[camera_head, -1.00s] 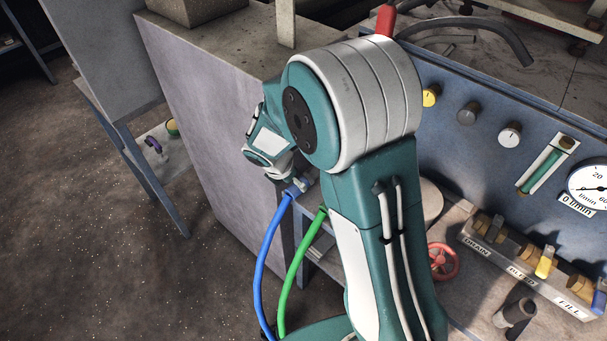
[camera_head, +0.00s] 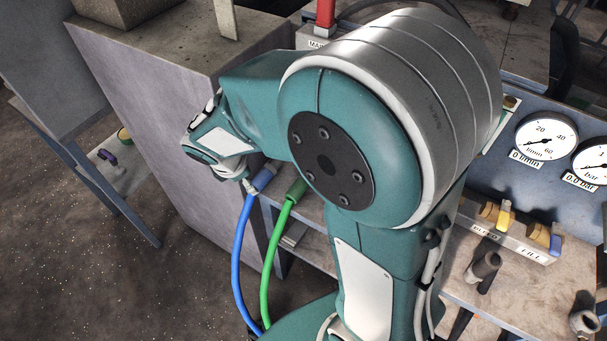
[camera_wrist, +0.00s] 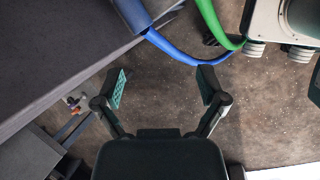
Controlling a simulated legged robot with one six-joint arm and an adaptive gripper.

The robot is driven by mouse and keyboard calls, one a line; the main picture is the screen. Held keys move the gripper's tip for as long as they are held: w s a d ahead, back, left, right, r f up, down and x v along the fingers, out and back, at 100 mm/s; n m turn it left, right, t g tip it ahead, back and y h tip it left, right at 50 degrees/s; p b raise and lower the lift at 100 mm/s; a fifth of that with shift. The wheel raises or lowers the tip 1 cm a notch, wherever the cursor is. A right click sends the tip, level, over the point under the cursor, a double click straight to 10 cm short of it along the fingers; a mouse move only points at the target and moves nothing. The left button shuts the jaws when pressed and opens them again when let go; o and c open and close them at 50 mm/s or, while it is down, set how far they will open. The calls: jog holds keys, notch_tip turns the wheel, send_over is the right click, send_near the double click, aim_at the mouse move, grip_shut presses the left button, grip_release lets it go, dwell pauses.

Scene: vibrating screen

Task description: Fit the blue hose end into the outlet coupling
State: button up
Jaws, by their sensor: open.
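The blue hose (camera_head: 238,240) hangs in a curve from a blue-grey cylindrical end piece (camera_head: 265,177) at the edge of the bench. In the wrist view the hose (camera_wrist: 185,54) leaves that end piece (camera_wrist: 131,14) and runs right, beyond my fingertips. My gripper (camera_wrist: 162,86) is open, with nothing between its fingers. In the head view my gripper (camera_head: 246,184) is just left of the end piece, partly hidden by my wrist. I cannot tell whether the end piece sits in the outlet coupling; my arm hides much of that area.
A green hose (camera_head: 268,262) hangs right of the blue one, from a green end piece (camera_head: 297,189). A large grey block (camera_head: 160,110) stands left of my arm. Gauges (camera_head: 546,136) and labelled valves (camera_head: 538,234) are at right. Open floor (camera_head: 70,265) lies at left.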

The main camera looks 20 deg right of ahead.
jog(key=s+d+r+m+t+y, duration=0.1)
jog(key=s+d+r+m, duration=0.2)
jog(key=s+r+m, duration=0.4)
jog(key=s+d+r+m+t+y, duration=0.2)
jog(key=s+d+r+m, duration=0.2)
jog(key=s+r+m, duration=0.3)
jog(key=s+m, duration=0.2)
jog(key=m, duration=0.2)
jog(key=shift+d+r, duration=0.15)
jog(key=shift+r, duration=0.25)
dwell(1.1)
